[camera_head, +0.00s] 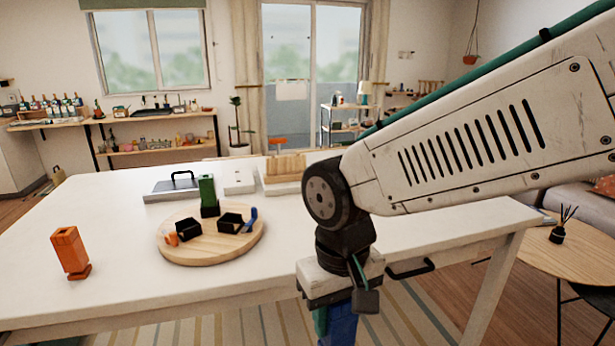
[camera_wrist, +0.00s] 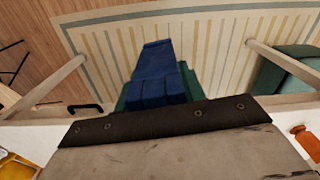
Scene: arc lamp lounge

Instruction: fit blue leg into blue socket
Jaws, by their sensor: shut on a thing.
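My gripper (camera_head: 334,318) is shut on the blue leg (camera_head: 342,330), at the bottom of the head view by the table's near edge. In the wrist view the blue leg (camera_wrist: 157,62) sticks out between green fingers, with the striped rug below it. A round wooden board (camera_head: 190,256) lies on the table, left of my gripper and farther back. It bears black sockets; the right one (camera_head: 231,223) has a blue piece (camera_head: 250,216) beside it. A green leg (camera_head: 207,190) stands upright in the back socket. The left socket (camera_head: 188,229) has an orange piece beside it.
An orange leg (camera_head: 70,250) stands on the white table (camera_head: 110,290) at left. A grey case with a black handle (camera_head: 172,190), a white box (camera_head: 238,181) and a wooden block (camera_head: 285,170) stand behind the board. The table's front left is clear.

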